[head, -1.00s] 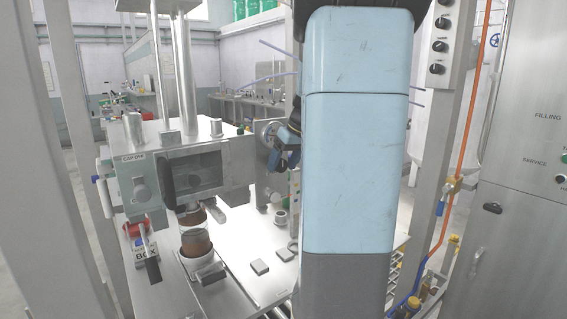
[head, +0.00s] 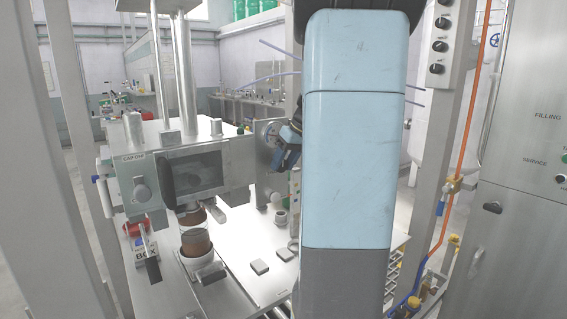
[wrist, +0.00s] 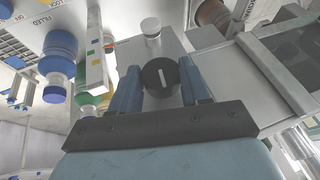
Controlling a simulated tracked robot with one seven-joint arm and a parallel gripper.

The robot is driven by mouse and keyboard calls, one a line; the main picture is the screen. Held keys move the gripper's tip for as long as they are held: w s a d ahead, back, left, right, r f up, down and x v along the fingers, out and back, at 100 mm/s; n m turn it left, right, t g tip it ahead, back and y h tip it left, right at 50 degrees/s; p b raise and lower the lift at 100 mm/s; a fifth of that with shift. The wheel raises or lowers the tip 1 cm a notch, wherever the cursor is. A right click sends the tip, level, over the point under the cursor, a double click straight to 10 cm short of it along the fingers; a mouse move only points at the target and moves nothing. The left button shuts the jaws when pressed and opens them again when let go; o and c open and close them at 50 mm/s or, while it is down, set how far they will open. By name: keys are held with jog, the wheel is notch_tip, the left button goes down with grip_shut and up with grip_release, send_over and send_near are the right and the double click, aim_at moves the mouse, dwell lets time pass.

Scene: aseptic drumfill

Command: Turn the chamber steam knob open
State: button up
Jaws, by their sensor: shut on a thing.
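A round black knob (wrist: 160,77) with a white pointer line sits on a grey metal face in the wrist view. I take it to be the chamber steam knob; no label on it can be read. The line runs nearly along the picture's vertical, leaning slightly right at the top. My gripper (wrist: 162,82) has its two blue fingers on either side of the knob and is shut on it. In the head view my gripper (head: 287,143) is at the metal side plate (head: 268,133) right of the chamber screen; my arm hides part of this area, and the knob is hidden.
A dark screen (head: 198,172) and a knob marked CAP OFF (head: 140,188) are on the chamber front. In the wrist view, a white-tipped fitting (wrist: 151,27) and blue-capped parts (wrist: 60,50) are close to my fingers.

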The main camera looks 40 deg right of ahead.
jog(key=shift+d+y, duration=0.1)
jog(key=shift+y, duration=0.2)
jog(key=o, duration=1.1)
jog(key=shift+c, duration=0.2)
jog(key=v, duration=1.3)
jog(key=shift+s+r, duration=0.2)
jog(key=shift+r, duration=0.05)
jog(key=shift+d, duration=0.1)
